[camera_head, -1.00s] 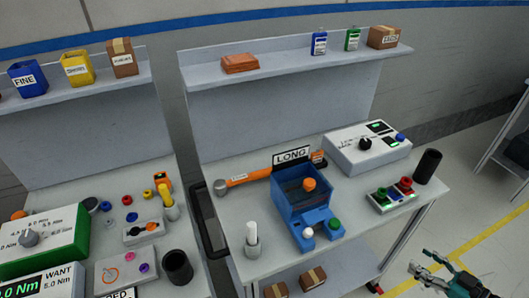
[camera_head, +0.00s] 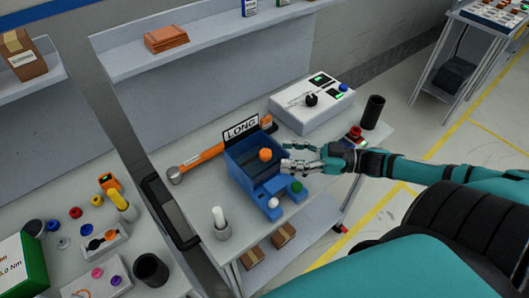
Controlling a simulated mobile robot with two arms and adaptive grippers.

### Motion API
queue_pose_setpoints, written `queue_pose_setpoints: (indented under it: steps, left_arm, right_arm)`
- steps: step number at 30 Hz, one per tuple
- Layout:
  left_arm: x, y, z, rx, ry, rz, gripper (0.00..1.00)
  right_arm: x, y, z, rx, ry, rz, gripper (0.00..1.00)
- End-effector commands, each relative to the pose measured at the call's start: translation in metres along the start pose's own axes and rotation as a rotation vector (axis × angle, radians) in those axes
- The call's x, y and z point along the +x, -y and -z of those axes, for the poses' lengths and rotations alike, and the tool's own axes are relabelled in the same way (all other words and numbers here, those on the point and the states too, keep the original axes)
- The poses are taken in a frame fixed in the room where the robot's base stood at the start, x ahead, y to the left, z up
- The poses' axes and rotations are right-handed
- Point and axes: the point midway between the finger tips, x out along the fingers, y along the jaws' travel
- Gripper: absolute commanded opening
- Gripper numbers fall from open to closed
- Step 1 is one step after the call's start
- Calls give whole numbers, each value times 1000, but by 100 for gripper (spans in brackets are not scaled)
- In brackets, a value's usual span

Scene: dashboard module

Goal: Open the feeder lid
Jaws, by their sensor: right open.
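My right gripper (camera_head: 286,157) reaches in from the right. It is open, with its fingertips just right of the orange knob; a small gap seems to separate them. My left gripper is out of view.
An orange-handled hammer (camera_head: 200,161) lies left of the feeder. A white cup with a white rod (camera_head: 220,223) stands at the front left. A white control box (camera_head: 311,102) and a black cylinder (camera_head: 373,111) are behind.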

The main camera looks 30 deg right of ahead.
Motion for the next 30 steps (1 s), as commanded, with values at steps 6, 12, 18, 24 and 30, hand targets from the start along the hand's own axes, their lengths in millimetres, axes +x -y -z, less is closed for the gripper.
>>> queue_pose_setpoints:
  steps: [6,12,18,24,30]
  left_arm:
    - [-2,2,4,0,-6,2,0]
    - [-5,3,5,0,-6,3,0]
    - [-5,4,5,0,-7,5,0]
    - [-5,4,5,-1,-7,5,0]
    - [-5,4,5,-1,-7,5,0]
  right_arm:
    - [42,0,3,-3,-5,1,53]
    - [62,0,1,-1,-2,0,53]
    - [68,0,0,0,0,-1,53]
    - [67,0,0,0,0,-1,50]
    - [67,0,0,0,0,-1,23]
